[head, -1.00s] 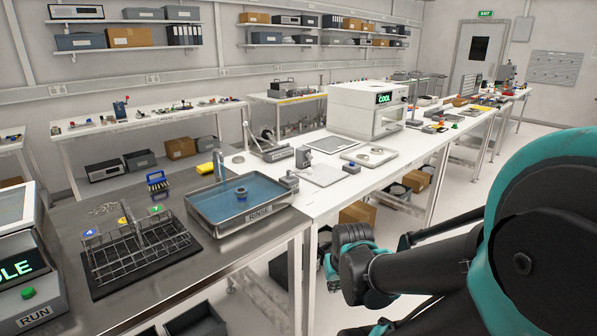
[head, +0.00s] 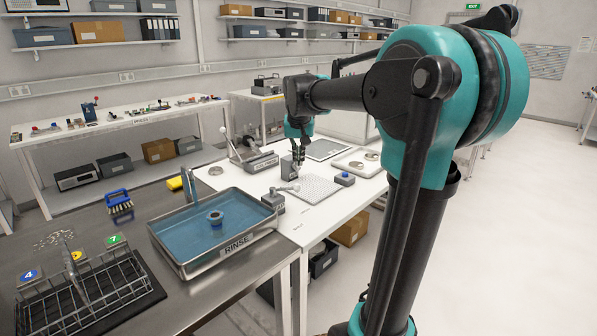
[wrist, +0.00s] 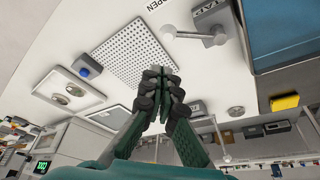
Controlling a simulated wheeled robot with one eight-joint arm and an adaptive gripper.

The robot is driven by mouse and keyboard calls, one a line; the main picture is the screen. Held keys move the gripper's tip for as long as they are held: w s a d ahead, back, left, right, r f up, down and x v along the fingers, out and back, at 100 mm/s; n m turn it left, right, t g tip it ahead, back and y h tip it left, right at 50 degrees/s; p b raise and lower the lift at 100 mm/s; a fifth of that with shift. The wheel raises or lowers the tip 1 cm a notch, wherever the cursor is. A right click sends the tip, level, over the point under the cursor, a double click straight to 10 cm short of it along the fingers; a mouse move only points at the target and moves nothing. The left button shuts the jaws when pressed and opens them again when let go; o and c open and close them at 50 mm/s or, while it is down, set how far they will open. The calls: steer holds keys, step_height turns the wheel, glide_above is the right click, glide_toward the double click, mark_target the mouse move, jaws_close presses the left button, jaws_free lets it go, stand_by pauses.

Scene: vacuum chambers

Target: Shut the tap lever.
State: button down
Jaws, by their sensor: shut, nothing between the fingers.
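The tap (head: 273,203) is a small grey block at the right corner of the rinse basin, on the white table's edge. Its lever (head: 288,189) points right, away from the basin. In the wrist view the block (wrist: 213,17) carries the letters TAP, and the pale lever (wrist: 195,36) ends in a round knob near the word OPEN, partly cut off at the top edge. My gripper (head: 298,168) points down above the white table, behind and right of the lever, not touching it. Its fingers are together and empty in the wrist view (wrist: 158,72).
The rinse basin (head: 180,258) holds water and a ring-shaped part. A perforated plate (head: 308,188), a blue-topped button box (head: 345,179) and a tray (head: 340,163) lie right of the tap. A wire rack (head: 90,300) stands front left. Floor at right is clear.

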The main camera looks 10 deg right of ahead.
steer(key=w+r, duration=0.2)
steer(key=w, duration=0.1)
steer(key=shift+f, duration=0.1)
step_height(320, 180, down, 10)
steer(key=shift+s, duration=0.35)
stand_by(0.5)
steer(key=shift+a, duration=0.1)
stand_by(0.4)
